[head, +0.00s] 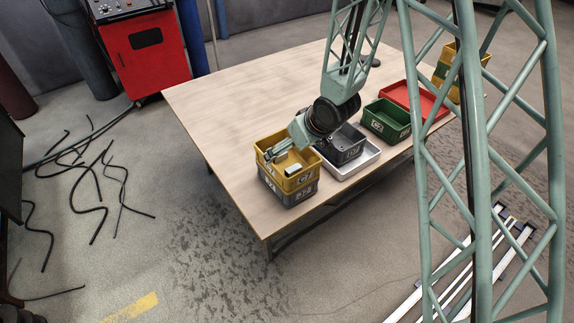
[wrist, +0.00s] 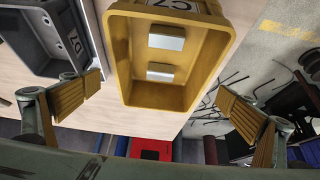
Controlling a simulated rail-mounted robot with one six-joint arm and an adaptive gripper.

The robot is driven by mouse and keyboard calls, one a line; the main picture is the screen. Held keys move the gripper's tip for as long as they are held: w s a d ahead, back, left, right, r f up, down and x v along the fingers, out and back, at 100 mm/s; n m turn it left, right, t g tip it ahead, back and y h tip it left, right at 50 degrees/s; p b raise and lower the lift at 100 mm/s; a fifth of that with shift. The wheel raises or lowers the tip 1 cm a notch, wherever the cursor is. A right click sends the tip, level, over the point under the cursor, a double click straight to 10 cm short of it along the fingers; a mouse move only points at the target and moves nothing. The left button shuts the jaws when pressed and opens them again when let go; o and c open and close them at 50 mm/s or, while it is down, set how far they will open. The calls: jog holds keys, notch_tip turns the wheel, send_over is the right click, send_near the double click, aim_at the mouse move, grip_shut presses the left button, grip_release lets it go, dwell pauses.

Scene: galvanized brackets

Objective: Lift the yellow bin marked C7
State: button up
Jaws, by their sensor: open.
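The yellow bin marked C7 (head: 300,180) sits on top of a grey bin (head: 292,198) at the near left corner of the table. In the wrist view the yellow bin (wrist: 122,55) shows its label at the top and two pale metal pieces (wrist: 166,38) inside. My gripper (head: 281,158) is at the yellow bin, over its opening in the head view. In the wrist view my gripper (wrist: 160,105) is open, one finger to each side of the bin, with visible gaps and nothing held.
Further right are a green bin (head: 385,130), a red tray (head: 430,103) and another yellow bin (head: 446,78). The wooden table (head: 225,105) is clear at the back left.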

aim_at(282, 156)
jog(key=shift+b+x, duration=0.4)
jog(key=shift+x, duration=2.6)
jog(key=shift+f, duration=0.1)
jog(key=shift+b+x, duration=0.45)
jog(key=shift+x, duration=2.1)
jog(key=shift+s+a, duration=0.1)
jog(key=shift+c, duration=0.7)
jog(key=c, duration=0.7)
jog(key=shift+o, duration=0.2)
jog(key=shift+r+p, duration=0.45)
jog(key=shift+r, duration=1.45)
jog(key=s+d, duration=0.3)
jog(key=s, duration=0.1)
jog(key=s+d+r, duration=0.1)
jog(key=s+d, duration=0.2)
jog(key=s, duration=0.1)
jog(key=s+d, duration=0.3)
jog(key=s, duration=0.2)
jog(key=shift+s+r, duration=0.1)
jog(key=shift+r, duration=0.05)
